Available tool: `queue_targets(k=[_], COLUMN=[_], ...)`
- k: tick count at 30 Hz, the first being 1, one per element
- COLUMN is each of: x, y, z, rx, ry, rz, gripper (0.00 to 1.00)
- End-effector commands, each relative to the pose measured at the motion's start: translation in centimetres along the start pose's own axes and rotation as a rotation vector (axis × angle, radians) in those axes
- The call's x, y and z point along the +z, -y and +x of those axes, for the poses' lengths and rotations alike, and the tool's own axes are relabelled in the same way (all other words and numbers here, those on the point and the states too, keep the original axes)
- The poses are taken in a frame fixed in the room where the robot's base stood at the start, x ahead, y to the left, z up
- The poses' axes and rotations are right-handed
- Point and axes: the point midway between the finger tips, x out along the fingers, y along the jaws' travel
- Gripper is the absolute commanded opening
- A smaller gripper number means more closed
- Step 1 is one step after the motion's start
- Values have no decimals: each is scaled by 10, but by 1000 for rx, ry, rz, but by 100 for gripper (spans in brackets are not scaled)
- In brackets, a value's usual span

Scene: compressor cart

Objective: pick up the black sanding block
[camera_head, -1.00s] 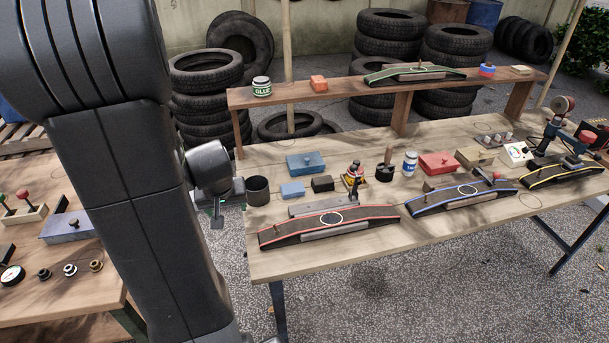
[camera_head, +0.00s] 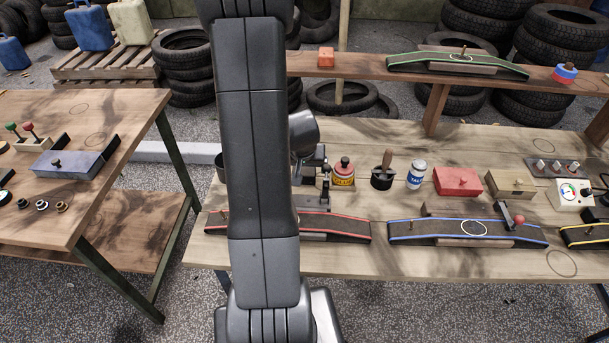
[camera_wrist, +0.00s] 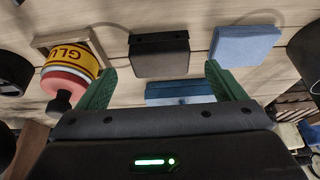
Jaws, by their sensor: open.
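The black sanding block (camera_wrist: 158,52) lies on the wooden bench in the wrist view, a dark box near the top centre. My gripper (camera_wrist: 161,70) is open, with its green fingers spread left and right of the block's near side. The block looks to be ahead of the fingertips and between their lines; nothing is held. I cannot tell the height gap. In the head view my arm hides the block and most of the gripper.
A light blue block (camera_wrist: 245,45) is right of the black block, and a darker blue box (camera_wrist: 180,92) shows between my fingers. A glue pot (camera_wrist: 68,70) is close by my left finger. A red-edged curved track (camera_head: 345,226) lies along the bench front.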

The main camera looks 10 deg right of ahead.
Motion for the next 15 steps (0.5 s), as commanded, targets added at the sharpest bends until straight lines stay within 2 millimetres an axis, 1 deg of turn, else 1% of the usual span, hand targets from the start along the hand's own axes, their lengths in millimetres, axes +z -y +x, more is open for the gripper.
queue_targets(k=[1, 6, 9, 15], x=[0, 0, -1, -2], y=[-1, -1, -1, -1], z=[9, 33, 39, 39], rx=[0, 0, 0, 0], ry=[2, 2, 1, 0], rz=[0, 0, 0, 0], gripper=[89, 89, 89, 89])
